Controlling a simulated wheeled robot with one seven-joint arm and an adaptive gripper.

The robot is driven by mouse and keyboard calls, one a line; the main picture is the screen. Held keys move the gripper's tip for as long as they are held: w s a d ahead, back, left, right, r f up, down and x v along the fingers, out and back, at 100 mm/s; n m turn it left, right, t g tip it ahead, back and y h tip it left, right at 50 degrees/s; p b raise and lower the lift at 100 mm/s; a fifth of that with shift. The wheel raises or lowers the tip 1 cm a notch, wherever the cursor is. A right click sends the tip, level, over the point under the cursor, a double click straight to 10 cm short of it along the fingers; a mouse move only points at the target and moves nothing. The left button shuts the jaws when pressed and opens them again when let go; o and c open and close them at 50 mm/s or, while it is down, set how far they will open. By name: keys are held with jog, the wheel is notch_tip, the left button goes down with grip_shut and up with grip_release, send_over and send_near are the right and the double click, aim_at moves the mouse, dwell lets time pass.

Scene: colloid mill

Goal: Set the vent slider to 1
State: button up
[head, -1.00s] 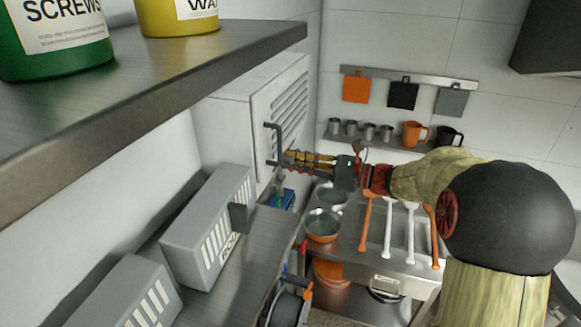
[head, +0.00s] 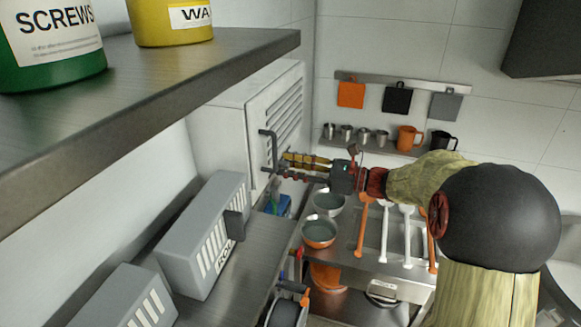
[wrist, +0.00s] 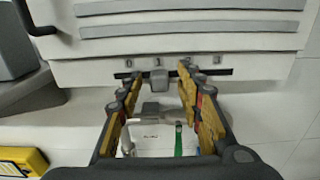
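The vent slider (wrist: 158,79) is a small grey knob on a dark horizontal slot below the louvres of a white cabinet (wrist: 250,72). In the wrist view it sits under the mark 1 of a scale reading 0 to 3. My gripper (wrist: 160,74) is open, with its yellow-and-dark fingers on either side of the knob and gaps visible between. In the head view my gripper (head: 277,163) reaches the louvred cabinet front (head: 280,110), and the slider cannot be made out there.
A dark bar handle (head: 268,150) stands out from the cabinet close to my fingertips. Grey boxes (head: 205,235) stand on the counter at left. A shelf (head: 150,95) with tubs overhangs the left.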

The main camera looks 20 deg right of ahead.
jog(key=v, duration=1.2)
